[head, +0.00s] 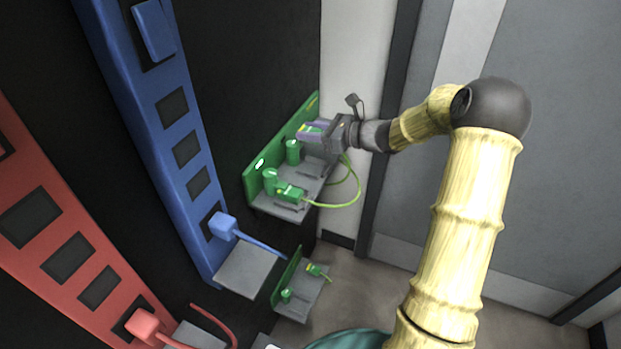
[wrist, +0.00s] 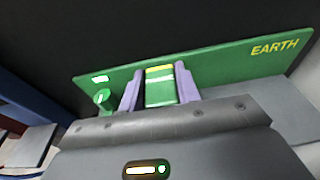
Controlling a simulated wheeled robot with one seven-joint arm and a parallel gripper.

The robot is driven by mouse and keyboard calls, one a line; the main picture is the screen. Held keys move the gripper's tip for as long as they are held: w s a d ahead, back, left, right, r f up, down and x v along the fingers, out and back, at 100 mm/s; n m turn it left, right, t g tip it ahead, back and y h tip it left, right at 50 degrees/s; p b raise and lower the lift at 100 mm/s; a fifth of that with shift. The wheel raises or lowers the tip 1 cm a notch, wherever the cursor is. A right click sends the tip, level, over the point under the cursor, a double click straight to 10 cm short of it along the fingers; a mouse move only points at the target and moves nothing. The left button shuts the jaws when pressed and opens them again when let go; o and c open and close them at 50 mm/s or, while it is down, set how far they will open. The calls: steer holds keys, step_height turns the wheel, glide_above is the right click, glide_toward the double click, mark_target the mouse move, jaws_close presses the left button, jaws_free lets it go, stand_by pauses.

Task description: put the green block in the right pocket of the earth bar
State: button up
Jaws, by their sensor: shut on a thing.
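The earth bar shows as a green panel (head: 262,158) over a grey ledge in the head view. In the wrist view the panel (wrist: 225,66) carries the word EARTH at its right end. My gripper (head: 312,130) is at the right part of the ledge, in front of the panel. In the wrist view its two purple fingers (wrist: 160,84) are shut on the green block (wrist: 160,92), which has a yellow band at its top. The right pocket is hidden behind the block and my gripper; I cannot tell whether the block is seated.
Another green block (head: 290,193) with a yellow-green cable (head: 335,205) lies at the ledge's left part. Green posts (head: 292,152) stand on the ledge. A blue bar (head: 180,125) and a red bar (head: 65,235) are left. A lower small green-backed ledge (head: 300,300) holds green pieces.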

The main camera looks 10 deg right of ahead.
steer(key=shift+r, duration=0.1)
glide_above(311, 168)
step_height(311, 168, down, 6)
steer(key=shift+f, duration=0.15)
stand_by(0.3)
steer(key=shift+f+b, duration=0.3)
steer(key=shift+f, duration=1.6)
